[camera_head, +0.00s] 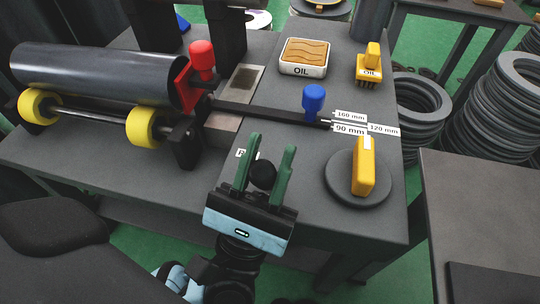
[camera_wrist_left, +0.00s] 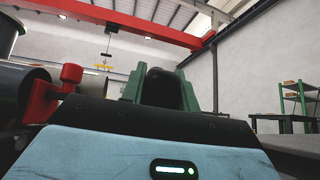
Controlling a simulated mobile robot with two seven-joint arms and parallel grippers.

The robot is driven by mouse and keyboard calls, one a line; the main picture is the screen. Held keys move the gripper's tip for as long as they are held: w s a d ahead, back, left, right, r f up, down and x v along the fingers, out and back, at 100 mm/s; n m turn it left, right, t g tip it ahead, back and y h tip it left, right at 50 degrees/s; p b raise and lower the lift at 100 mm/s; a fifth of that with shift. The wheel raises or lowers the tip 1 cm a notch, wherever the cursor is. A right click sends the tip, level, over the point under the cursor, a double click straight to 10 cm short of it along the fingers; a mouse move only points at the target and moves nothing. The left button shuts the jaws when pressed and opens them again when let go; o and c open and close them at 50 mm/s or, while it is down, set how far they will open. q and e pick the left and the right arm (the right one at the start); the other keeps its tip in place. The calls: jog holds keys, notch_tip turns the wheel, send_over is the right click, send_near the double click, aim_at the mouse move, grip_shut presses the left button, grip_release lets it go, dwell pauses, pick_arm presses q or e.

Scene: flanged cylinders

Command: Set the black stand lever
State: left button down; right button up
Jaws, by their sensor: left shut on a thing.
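The black stand lever shows as a round black knob (camera_head: 263,175) near the front edge of the table, below the stand's rail. My left gripper (camera_head: 271,147) reaches in from the front, with one green finger on each side of the knob, and is shut on it. In the left wrist view the dark rounded lever end (camera_wrist_left: 164,88) stands between the green fingers. The lever's shaft is hidden by the gripper. My right gripper is not in view.
A dark cylinder (camera_head: 95,72) lies on yellow rollers (camera_head: 145,127) at left. A red lever (camera_head: 202,58) and a blue lever (camera_head: 313,98) stand along the rail. A yellow-handled disc (camera_head: 345,192) is at right. An oil tray (camera_head: 303,58) and oil brush (camera_head: 369,66) are behind.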

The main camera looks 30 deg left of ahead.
pick_arm(q)
jog(key=shift+d+f+h, duration=0.1)
jog(key=shift+h, duration=0.2)
jog(key=c, duration=1.1)
grip_release()
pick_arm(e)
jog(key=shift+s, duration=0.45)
pick_arm(q)
jog(key=shift+o, duration=0.2)
jog(key=v, duration=0.7)
jog(key=shift+s+f, duration=0.15)
jog(key=shift+s, duration=0.05)
jog(key=shift+s+f, duration=0.1)
jog(key=shift+f, duration=0.05)
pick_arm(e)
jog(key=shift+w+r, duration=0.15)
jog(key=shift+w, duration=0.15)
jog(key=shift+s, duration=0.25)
